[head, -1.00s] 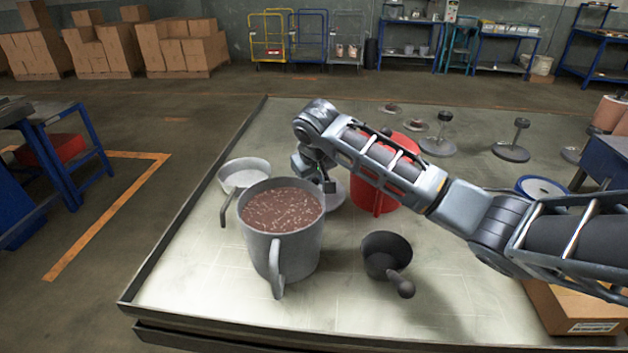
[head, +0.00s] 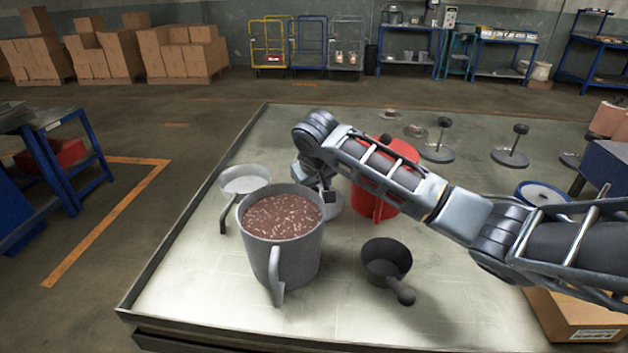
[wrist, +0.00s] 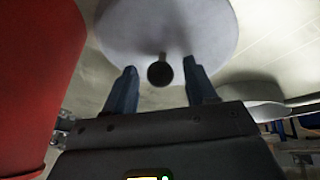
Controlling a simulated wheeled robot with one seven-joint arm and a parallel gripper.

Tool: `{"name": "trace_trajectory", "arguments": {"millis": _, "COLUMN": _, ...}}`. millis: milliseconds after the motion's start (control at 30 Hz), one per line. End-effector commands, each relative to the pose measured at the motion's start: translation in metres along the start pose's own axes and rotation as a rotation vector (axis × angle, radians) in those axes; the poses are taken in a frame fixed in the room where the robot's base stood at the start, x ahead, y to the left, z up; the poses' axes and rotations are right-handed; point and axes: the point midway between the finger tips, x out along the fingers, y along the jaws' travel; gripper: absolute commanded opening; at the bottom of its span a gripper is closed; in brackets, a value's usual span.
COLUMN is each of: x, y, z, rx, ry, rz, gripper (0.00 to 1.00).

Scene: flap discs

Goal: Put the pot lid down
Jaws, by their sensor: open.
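The pot lid (wrist: 205,28) is a pale grey disc with a dark round knob (wrist: 160,74) on a short stem. In the head view the lid (head: 333,207) shows partly on the table, behind the big pot and left of the red pot. My gripper (wrist: 160,82) is open, with one finger on each side of the knob; I cannot tell whether they touch it. In the head view my gripper (head: 328,192) is low over the lid. The big grey pot (head: 295,255) holds brown contents with pale bits and stands open.
A red pot (head: 372,207) stands close by on the right, also beside my gripper in the wrist view (wrist: 35,75). A pale saucepan (head: 245,183) is at the left and a dark ladle-like pan (head: 385,262) in front. The front left of the table (head: 200,285) is clear.

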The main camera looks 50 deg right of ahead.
Motion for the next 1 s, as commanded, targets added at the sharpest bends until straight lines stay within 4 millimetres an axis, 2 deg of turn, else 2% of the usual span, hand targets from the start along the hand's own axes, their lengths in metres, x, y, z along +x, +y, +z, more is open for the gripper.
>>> {"name": "trace_trajectory", "arguments": {"millis": 167, "x": -0.024, "y": -0.001, "z": -0.001, "rx": -0.001, "ry": 0.005, "rz": -0.002, "gripper": 0.56}}
{"name": "trace_trajectory", "arguments": {"millis": 400, "x": -0.074, "y": -0.001, "z": 0.000, "rx": 0.000, "ry": 0.005, "rz": -0.003, "gripper": 0.56}}
{"name": "trace_trajectory", "arguments": {"millis": 600, "x": -0.105, "y": -0.001, "z": -0.001, "rx": -0.001, "ry": 0.004, "rz": -0.002, "gripper": 0.56}}
{"name": "trace_trajectory", "arguments": {"millis": 800, "x": -0.119, "y": 0.000, "z": 0.000, "rx": -0.001, "ry": 0.001, "rz": 0.000, "gripper": 0.56}}
{"name": "trace_trajectory", "arguments": {"millis": 1000, "x": -0.120, "y": 0.000, "z": 0.000, "rx": 0.000, "ry": 0.001, "rz": 0.000, "gripper": 0.56}}
